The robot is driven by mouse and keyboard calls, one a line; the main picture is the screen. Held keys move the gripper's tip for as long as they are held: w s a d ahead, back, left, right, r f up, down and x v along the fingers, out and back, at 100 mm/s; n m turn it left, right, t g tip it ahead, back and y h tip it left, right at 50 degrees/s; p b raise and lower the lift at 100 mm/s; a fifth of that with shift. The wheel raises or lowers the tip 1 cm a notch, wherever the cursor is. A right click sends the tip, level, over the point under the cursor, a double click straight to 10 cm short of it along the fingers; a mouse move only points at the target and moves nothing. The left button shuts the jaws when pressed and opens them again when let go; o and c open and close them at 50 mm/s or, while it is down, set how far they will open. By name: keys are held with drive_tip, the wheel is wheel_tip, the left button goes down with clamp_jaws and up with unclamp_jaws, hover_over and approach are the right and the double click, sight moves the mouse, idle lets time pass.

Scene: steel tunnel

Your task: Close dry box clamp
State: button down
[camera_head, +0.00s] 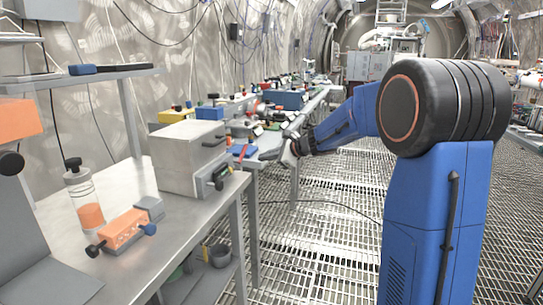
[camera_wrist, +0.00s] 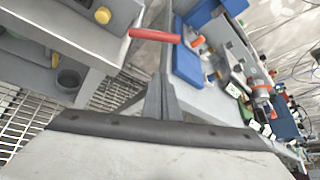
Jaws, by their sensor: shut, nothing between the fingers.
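The dry box appears to be the pale grey metal box (camera_head: 190,160) on the near bench in the head view. A dark clamp (camera_head: 218,178) sits low on its right-hand face; whether it is open or closed is too small to tell. My gripper (camera_head: 283,153) is to the right of the box, apart from it, near the bench edge. In the wrist view, my gripper (camera_wrist: 160,82) is shut and empty, its fingers together. A red handle (camera_wrist: 155,36) shows just beyond the fingertips; I cannot tell if it belongs to the clamp.
The near bench (camera_head: 130,265) also holds an orange block (camera_head: 122,229) and a clear bottle (camera_head: 84,200). A blue bin (camera_head: 290,99) and several tools stand on the farther bench. A dark pot (camera_head: 219,255) is below the bench. The grated floor (camera_head: 320,230) is clear.

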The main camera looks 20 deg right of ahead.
sight(245, 151)
drive_tip(key=a, duration=0.1)
drive_tip(key=w+a+r, duration=0.1)
drive_tip(key=a, duration=0.1)
drive_tip(key=w+a, duration=0.1)
drive_tip(key=shift+w+a+r, duration=0.15)
drive_tip(key=shift+w+a, duration=0.05)
drive_tip(key=shift+a, duration=0.15)
drive_tip(key=shift+s+a+r, duration=0.2)
drive_tip(key=shift+r, duration=0.3)
idle(1.1)
drive_tip(key=shift+s+a+r, duration=0.25)
drive_tip(key=shift+s+r, duration=0.15)
drive_tip(key=shift+r, duration=0.1)
drive_tip(key=shift+s+a+r, duration=0.25)
drive_tip(key=shift+s+a, duration=0.1)
drive_tip(key=shift+s, duration=0.1)
drive_tip(key=shift+s+a+r, duration=0.2)
drive_tip(key=shift+s+a, duration=0.15)
drive_tip(key=shift+s, duration=0.1)
drive_tip(key=shift+s+a, duration=0.2)
